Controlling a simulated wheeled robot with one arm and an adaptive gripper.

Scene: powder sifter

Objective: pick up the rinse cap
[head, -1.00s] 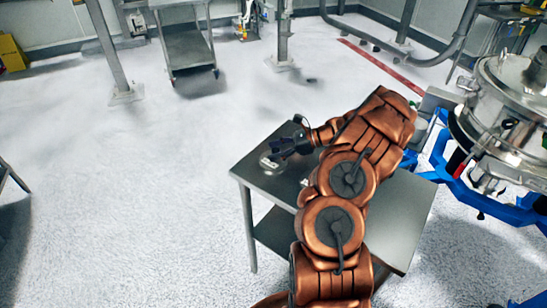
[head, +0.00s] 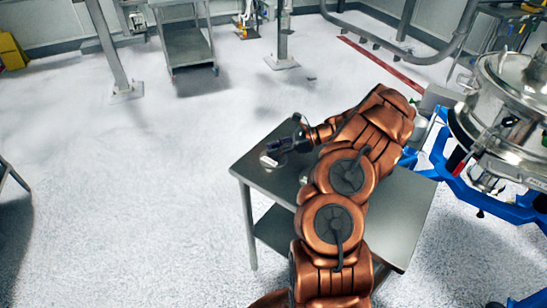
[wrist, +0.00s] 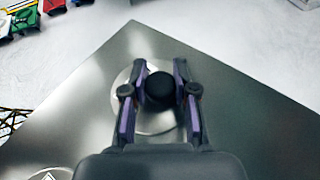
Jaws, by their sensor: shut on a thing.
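The rinse cap is a round, shiny metal disc with a black knob on top. In the wrist view the cap (wrist: 154,123) lies between and below my fingers, with its knob between the fingertips. In the head view the cap (head: 268,162) is near the left corner of the metal table. My gripper (wrist: 160,70) is shut on the cap's knob, one finger on each side. In the head view my gripper (head: 278,147) is low over the table. The cap looks to be at the tabletop; any small gap under it cannot be told.
The metal table (head: 255,170) has a lower shelf and bare top around the cap. Another round piece (wrist: 50,174) shows at the wrist view's lower left. A large steel vessel (head: 505,95) on a blue frame (head: 440,160) stands to the right. Open floor lies left.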

